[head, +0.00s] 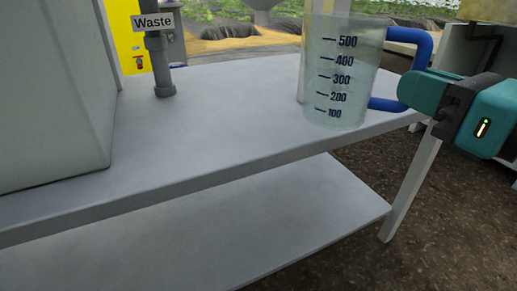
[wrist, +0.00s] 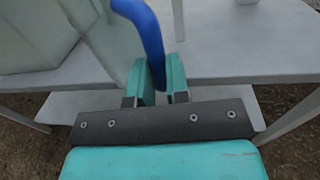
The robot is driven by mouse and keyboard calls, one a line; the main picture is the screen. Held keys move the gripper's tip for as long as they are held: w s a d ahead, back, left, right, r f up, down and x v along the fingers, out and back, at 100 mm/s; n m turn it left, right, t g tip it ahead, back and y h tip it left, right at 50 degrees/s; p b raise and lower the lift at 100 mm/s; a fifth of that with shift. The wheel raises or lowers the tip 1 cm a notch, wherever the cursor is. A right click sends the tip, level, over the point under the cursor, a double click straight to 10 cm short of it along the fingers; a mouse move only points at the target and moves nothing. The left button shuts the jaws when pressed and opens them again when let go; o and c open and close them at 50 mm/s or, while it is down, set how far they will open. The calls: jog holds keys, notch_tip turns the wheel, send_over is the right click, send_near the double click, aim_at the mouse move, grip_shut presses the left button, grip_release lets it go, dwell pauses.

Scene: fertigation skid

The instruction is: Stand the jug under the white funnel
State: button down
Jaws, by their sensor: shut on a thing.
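The jug (head: 341,72) is clear, with marks from 100 to 500 and a blue handle (head: 424,46). It looks upright and empty at the right end of the bench; I cannot tell whether its base touches the top. My gripper (head: 409,90) comes from the right and is shut on the handle. In the wrist view the teal fingers (wrist: 159,80) close on both sides of the blue handle (wrist: 150,38), and part of the jug's clear wall (wrist: 112,48) shows to the left.
The grey bench (head: 215,125) has a lower shelf (head: 215,225) and free room in its middle. A large grey box (head: 50,90) stands on the left. A grey pipe labelled Waste (head: 159,62) rises at the back. A pale post (head: 308,40) stands behind the jug.

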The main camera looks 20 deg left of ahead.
aim_at(395, 108)
jog(key=f, duration=0.1)
jog(key=s+f+b, duration=0.1)
jog(key=f+b, duration=0.1)
jog(key=shift+s+d+f+g, duration=0.1)
jog(key=shift+s+f+g, duration=0.2)
jog(key=shift+w+a+r+p, duration=0.2)
jog(key=shift+a+r+p, duration=0.2)
jog(key=shift+p, duration=0.45)
jog(key=p+x, duration=1)
jog(key=x, duration=0.2)
jog(key=shift+w+a, duration=0.1)
jog(key=shift+a, duration=0.3)
jog(key=shift+w+a+f, duration=0.1)
jog(key=shift+w+a, duration=0.3)
jog(key=shift+a, duration=0.1)
jog(key=shift+p+x, duration=1.15)
jog(key=shift+x, duration=0.05)
jog(key=shift+w+a+f+b, duration=0.15)
jog(key=shift+a+f+b, duration=0.2)
jog(key=shift+f+b, duration=0.6)
jog(key=shift+b, duration=0.2)
jog(key=shift+d, duration=0.1)
